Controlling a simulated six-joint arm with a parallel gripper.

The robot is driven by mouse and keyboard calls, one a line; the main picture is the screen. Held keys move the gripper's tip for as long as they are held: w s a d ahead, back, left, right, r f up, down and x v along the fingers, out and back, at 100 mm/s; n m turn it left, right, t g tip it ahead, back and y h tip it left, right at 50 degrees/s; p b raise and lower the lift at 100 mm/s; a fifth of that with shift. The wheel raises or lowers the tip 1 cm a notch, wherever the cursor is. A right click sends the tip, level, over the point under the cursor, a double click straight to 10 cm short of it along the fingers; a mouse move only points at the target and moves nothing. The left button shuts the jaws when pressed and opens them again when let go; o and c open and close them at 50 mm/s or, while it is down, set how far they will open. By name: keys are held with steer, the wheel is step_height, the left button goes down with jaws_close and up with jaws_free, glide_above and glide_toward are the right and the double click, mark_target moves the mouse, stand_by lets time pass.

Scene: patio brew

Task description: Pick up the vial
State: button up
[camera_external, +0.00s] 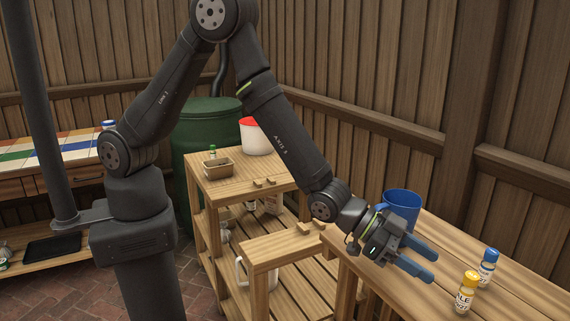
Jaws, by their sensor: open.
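Two small capped vials stand upright on the wooden bench at the right. One vial has a yellow cap (467,293) and a partly readable label; the other has a blue cap (487,268) and stands just behind it to the right. A green-capped vial (212,152) shows on the shelf unit at the left, partly hidden by a small tray. My gripper (434,268) is over the bench to the left of the yellow- and blue-capped vials. Its two blue fingers are apart and empty, pointing right towards them without touching.
A blue mug (402,205) stands behind my gripper on the bench (520,295). The shelf unit holds a brown tray (218,168), a white bucket with a red rim (256,138) and a white pitcher (262,276) lower down. A green barrel (203,125) stands behind.

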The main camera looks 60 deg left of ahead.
mark_target(467, 289)
steer(key=x, duration=0.8)
steer(key=shift+w+d+f, duration=0.1)
steer(key=shift+w, duration=0.15)
steer(key=c, duration=1.1)
